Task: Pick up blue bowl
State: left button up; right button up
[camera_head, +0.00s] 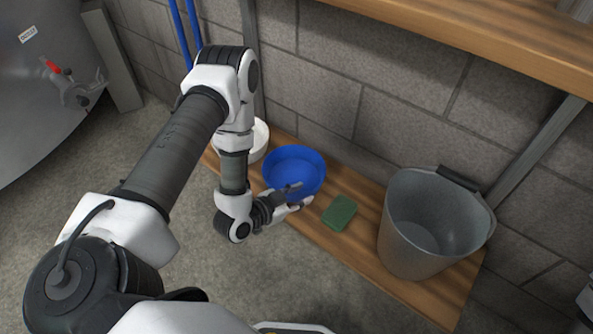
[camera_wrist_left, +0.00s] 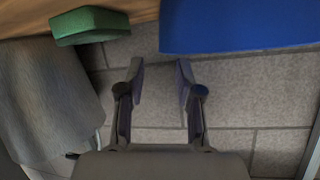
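The blue bowl (camera_head: 294,168) stands upright on the low wooden shelf, between a white bowl and a green sponge. My left gripper (camera_head: 299,195) is at the bowl's near side in the head view and overlaps its lower edge there. In the left wrist view the blue bowl (camera_wrist_left: 240,25) fills the top right, beyond the fingertips. The left gripper's fingers (camera_wrist_left: 160,75) are apart with nothing between them. I cannot tell whether a finger touches the bowl.
A green sponge (camera_head: 339,213) lies right of the bowl, and a grey bucket (camera_head: 408,245) stands farther right. A white bowl (camera_head: 260,139) is partly hidden behind my arm. A block wall (camera_head: 330,104) is behind, and an upper wooden shelf (camera_head: 480,32) overhangs at the top right.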

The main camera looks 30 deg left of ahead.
aim_at(312, 189)
pick_arm(q)
jog(key=b+x, duration=0.1)
jog(key=x, duration=0.1)
jog(key=b+x, duration=0.1)
jog(key=x, duration=0.1)
jog(key=f+b+x, duration=0.1)
jog(key=x, duration=0.1)
jog(key=shift+a, duration=0.3)
jog(key=shift+r, duration=0.1)
grip_shut()
